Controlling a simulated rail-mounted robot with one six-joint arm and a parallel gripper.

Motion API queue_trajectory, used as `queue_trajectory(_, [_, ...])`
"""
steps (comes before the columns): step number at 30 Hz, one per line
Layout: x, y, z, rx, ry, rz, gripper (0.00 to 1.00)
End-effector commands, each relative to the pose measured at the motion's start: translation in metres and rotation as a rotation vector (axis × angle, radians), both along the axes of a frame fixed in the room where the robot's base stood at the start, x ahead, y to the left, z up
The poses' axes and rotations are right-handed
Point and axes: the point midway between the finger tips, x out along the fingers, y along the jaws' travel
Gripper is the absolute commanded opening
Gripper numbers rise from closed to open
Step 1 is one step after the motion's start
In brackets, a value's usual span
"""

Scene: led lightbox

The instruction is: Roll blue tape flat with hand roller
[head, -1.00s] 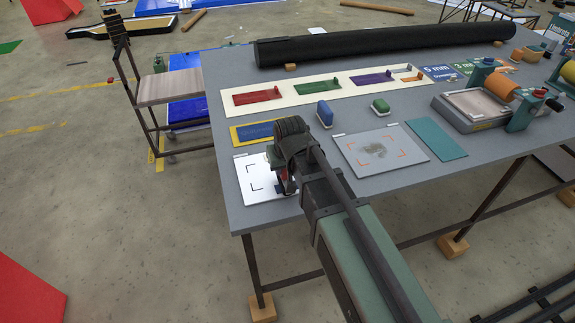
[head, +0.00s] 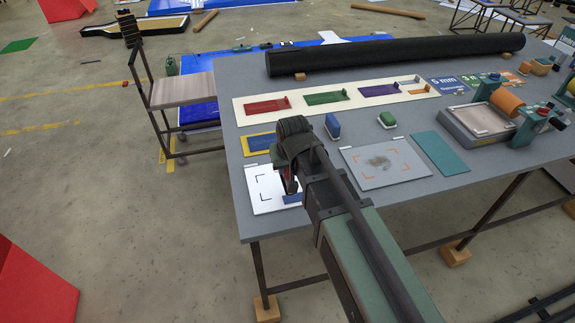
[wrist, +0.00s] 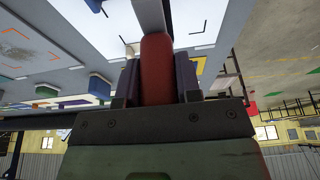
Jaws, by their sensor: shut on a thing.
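My gripper (head: 289,184) is low over the right part of a white sheet (head: 263,183) with black corner marks, at the table's near left. In the wrist view, my gripper (wrist: 157,85) is shut on a red handle (wrist: 157,65), seemingly the hand roller's. A pale grey bar (wrist: 153,15) runs on from the handle; the roller's working end cannot be made out. A short blue strip (head: 293,198), likely the blue tape, shows at the sheet's lower right, beside and partly behind the gripper. Whether the roller touches it cannot be told.
A blue block (head: 332,127) and a green block (head: 387,120) stand right of my gripper. A smudged grey plate (head: 366,170) and a teal mat (head: 440,153) lie further right. A long black roll (head: 395,55) lies along the back. The table's front edge is close by.

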Motion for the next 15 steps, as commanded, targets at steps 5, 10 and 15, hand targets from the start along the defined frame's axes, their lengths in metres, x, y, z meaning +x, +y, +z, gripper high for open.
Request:
queue_trajectory(5, [0.0,0.0,-0.001,0.0,0.0,0.0,0.06])
queue_trajectory(10, [0.0,0.0,0.009,0.0,0.0,0.0,0.06])
queue_trajectory(15, [0.0,0.0,0.03,0.0,0.0,0.0,0.06])
